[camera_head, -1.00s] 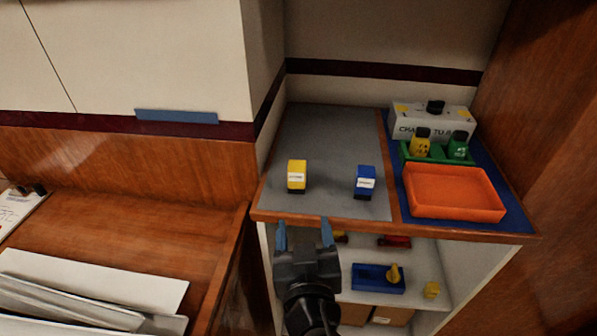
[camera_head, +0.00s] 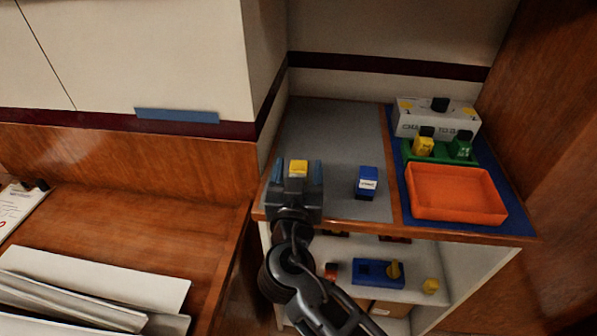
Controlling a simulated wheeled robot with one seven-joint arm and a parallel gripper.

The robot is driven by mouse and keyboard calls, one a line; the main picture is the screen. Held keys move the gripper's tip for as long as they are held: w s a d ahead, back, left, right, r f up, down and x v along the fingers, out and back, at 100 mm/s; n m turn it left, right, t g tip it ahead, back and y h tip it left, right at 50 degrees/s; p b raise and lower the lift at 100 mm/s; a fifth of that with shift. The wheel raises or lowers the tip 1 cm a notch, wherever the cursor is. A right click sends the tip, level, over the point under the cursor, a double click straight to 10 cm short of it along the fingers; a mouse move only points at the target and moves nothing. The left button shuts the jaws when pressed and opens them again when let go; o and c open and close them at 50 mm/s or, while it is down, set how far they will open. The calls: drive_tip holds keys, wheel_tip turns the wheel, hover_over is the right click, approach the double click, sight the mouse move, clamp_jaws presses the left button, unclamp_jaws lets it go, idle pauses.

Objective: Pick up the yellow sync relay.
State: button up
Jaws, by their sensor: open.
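The yellow sync relay (camera_head: 298,167) stands on the grey mat at the left of the shelf top. Only its upper part shows; my gripper hides the rest. My gripper (camera_head: 298,168) is open, with one blue fingertip to the left of the relay and one to the right. I cannot tell whether the fingers touch it or how deep they reach around it.
A blue relay (camera_head: 367,183) stands to the right on the grey mat (camera_head: 335,130). Further right are an orange tray (camera_head: 455,214), a green holder (camera_head: 441,156) with yellow and green pieces, and a white box (camera_head: 418,119). A wall closes the left side.

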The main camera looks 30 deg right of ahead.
drive_tip(key=shift+d, duration=0.1)
drive_tip(key=shift+c, duration=0.2)
drive_tip(key=c, duration=1)
drive_tip(key=shift+c, duration=0.2)
